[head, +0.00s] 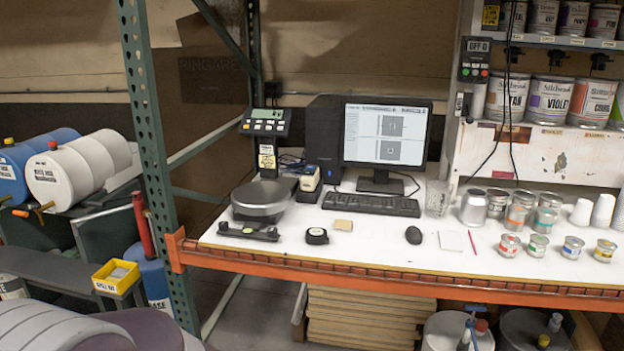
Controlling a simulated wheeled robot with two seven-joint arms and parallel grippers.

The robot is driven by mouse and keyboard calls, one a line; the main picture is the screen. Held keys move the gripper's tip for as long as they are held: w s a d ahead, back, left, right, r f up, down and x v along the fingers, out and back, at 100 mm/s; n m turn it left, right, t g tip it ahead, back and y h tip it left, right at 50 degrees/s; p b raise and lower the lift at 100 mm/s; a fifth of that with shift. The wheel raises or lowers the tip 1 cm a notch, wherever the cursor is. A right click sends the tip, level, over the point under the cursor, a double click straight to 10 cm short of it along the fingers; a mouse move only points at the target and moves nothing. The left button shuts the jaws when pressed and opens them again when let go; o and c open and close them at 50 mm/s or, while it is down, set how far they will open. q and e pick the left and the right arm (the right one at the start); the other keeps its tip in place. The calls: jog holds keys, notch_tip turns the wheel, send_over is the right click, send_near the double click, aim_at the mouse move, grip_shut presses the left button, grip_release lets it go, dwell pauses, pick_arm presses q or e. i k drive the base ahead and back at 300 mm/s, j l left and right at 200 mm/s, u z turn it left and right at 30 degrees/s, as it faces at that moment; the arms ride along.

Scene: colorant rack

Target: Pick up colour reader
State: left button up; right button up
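No object is clearly marked as the colour reader. A small handheld white and yellow device (310,179) stands between the scale and the computer tower and may be it. A small black rounded device (316,236) lies near the front of the white bench top (375,240); I cannot tell whether it is a reader or a tape measure. Neither of my grippers shows in the head view, and nothing is seen touching either device.
A scale (261,201) stands left on the bench, with a black tool (248,232) before it. A keyboard (371,204), monitor (386,135), mouse (413,235) and several cans (509,245) fill the rest. A green post (157,160) and orange front beam (390,278) bound the bench.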

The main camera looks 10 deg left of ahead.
aim_at(309, 178)
jog(key=i+j+z, duration=0.4)
jog(key=i+j, duration=0.15)
jog(key=i, duration=0.2)
jog(key=i+j+z, duration=0.35)
jog(key=i+j, duration=0.3)
